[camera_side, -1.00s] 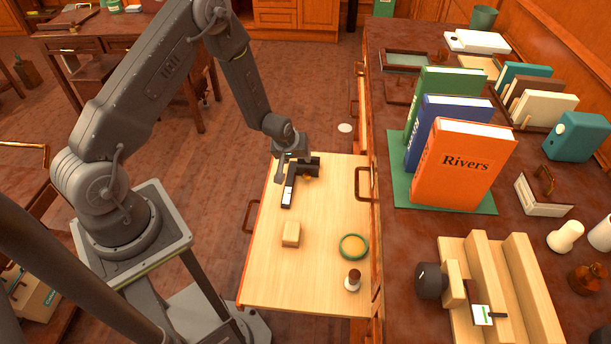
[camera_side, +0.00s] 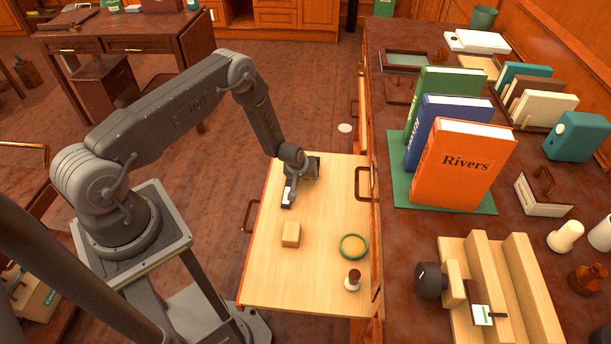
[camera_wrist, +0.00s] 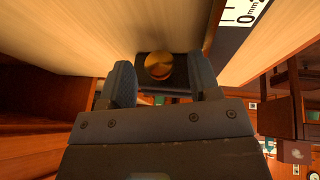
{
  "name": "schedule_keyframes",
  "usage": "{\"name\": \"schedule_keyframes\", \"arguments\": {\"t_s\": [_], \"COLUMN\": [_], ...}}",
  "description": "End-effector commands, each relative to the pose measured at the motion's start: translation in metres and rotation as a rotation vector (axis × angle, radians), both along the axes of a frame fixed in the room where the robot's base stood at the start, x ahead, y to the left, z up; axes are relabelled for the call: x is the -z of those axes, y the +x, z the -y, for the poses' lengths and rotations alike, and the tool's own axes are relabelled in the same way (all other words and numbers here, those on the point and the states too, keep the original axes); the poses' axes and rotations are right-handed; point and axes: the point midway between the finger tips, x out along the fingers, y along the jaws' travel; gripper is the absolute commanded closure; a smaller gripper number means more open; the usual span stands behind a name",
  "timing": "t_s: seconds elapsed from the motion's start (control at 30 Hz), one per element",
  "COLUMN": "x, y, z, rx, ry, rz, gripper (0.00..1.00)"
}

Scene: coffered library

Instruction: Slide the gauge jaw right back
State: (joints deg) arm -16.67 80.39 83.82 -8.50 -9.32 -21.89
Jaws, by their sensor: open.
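The gauge lies on the pale wooden board, with its white scale (camera_side: 288,198) showing below my gripper (camera_side: 299,180) in the side view. The arm hides most of its dark body there. In the wrist view the scale (camera_wrist: 243,14) is at the top right, with "0 mm" on it. A brass knob (camera_wrist: 158,65) on a dark block, which looks like the gauge jaw, shows between the two fingers of my gripper (camera_wrist: 163,75). The gripper is open, one finger on each side of the knob. I cannot tell whether either finger touches it.
A wooden block (camera_side: 291,234), a green-rimmed round dish (camera_side: 354,246) and a small brown-topped piece (camera_side: 353,281) sit on the board (camera_side: 270,280). Large books (camera_side: 462,165) stand on the desk to the right.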

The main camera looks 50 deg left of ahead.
Motion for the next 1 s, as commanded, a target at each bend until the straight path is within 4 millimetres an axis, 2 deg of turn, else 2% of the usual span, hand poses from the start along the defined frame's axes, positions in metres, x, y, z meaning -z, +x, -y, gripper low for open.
{"name": "schedule_keyframes", "arguments": {"t_s": [0.4, 1.0], "x": [0.0060, 0.0058], "y": [0.0024, 0.0024], "z": [-0.0009, -0.0008], "rx": [0.000, 0.000], "ry": [-0.001, -0.001], "rz": [-0.001, -0.001], "gripper": [0.44, 1.00]}}
